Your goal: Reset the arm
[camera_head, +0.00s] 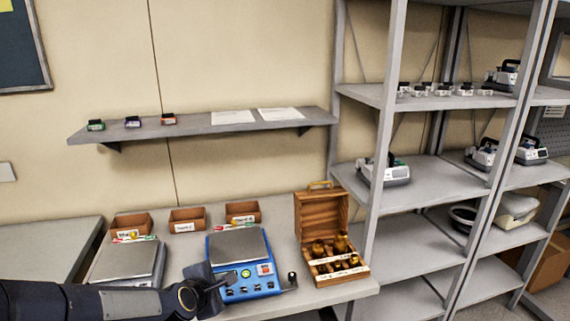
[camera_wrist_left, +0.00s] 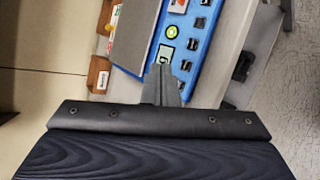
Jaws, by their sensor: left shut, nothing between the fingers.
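My left arm comes in from the lower left in the head view, and its gripper (camera_head: 226,281) is shut and empty. It hovers over the front left of a blue scale (camera_head: 262,283) with a grey plate, which stands on the table. In the left wrist view the closed fingers (camera_wrist_left: 161,70) point at the blue scale's front panel (camera_wrist_left: 186,52), with its display and buttons. I cannot tell the exact gap between the fingertips and the panel. My right gripper shows in neither view.
A grey scale (camera_head: 126,261) stands left of the blue one, partly behind my arm. Small brown bins (camera_head: 187,219) line the table's back. An open wooden box (camera_head: 322,215) with brass weights (camera_head: 320,250) stands at right. A wall shelf (camera_head: 200,127) and metal shelving (camera_head: 412,196) with pumps are beyond.

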